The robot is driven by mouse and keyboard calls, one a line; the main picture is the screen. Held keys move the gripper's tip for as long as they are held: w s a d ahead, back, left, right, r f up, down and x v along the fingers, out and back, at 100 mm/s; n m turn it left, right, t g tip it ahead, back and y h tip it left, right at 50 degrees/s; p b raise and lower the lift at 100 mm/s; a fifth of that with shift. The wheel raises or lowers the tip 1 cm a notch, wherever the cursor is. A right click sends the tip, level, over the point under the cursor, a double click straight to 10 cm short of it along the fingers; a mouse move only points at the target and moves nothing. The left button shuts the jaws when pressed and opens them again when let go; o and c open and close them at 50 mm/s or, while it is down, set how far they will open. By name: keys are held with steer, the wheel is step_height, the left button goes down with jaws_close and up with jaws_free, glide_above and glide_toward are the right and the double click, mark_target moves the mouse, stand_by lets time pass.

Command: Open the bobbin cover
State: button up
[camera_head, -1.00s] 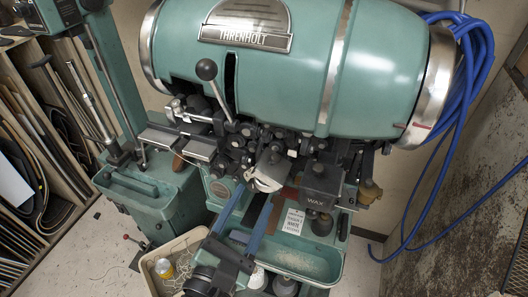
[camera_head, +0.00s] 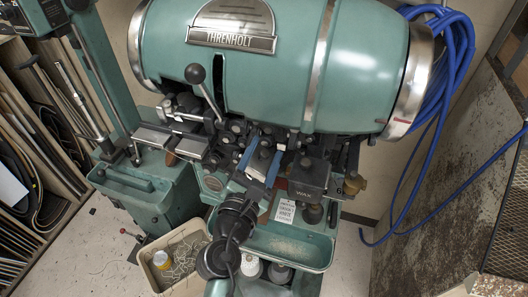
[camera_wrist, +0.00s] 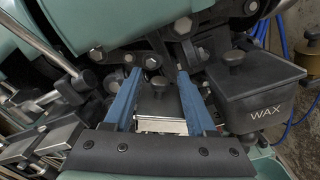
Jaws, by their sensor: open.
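The bobbin cover appears to be the small dark plate with a round knob and a shiny metal front edge (camera_wrist: 160,104), at the middle of the wrist view. In the head view it shows as a pale, shiny piece (camera_head: 261,160), partly hidden by my gripper. My gripper (camera_wrist: 158,75) has two blue fingers, open, one on each side of this plate and knob. In the head view my gripper (camera_head: 260,149) reaches up to the machine's front from below. I cannot tell whether either finger touches the cover.
A dark lidded WAX box (camera_head: 308,176) stands close to the right of my fingers. A ball-topped lever (camera_head: 195,74) stands up at the left. The green machine body (camera_head: 262,70) overhangs from above. A green tray (camera_head: 285,247) and a cream bin (camera_head: 175,262) lie below.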

steer(key=shift+c, duration=0.4)
jaws_close()
steer(key=shift+d, duration=0.15)
steer(key=m, duration=0.1)
steer(key=d+m, duration=0.1)
steer(key=m+b, duration=0.1)
steer(key=shift+s+d+r+m, duration=0.15)
steer(key=shift+s+d+m, duration=0.1)
steer(key=shift+s+m, duration=0.1)
steer(key=shift+s+d+m+b, duration=0.15)
steer(key=shift+d+m+b, duration=0.25)
steer(key=shift+m, duration=0.5)
steer(key=shift+s+d+m+b, duration=0.1)
steer(key=shift+d+m+b, duration=0.1)
steer(key=shift+d+m, duration=0.45)
steer(key=shift+a+m, duration=0.2)
steer(key=shift+m, duration=0.1)
steer(key=shift+o, duration=0.4)
jaws_free()
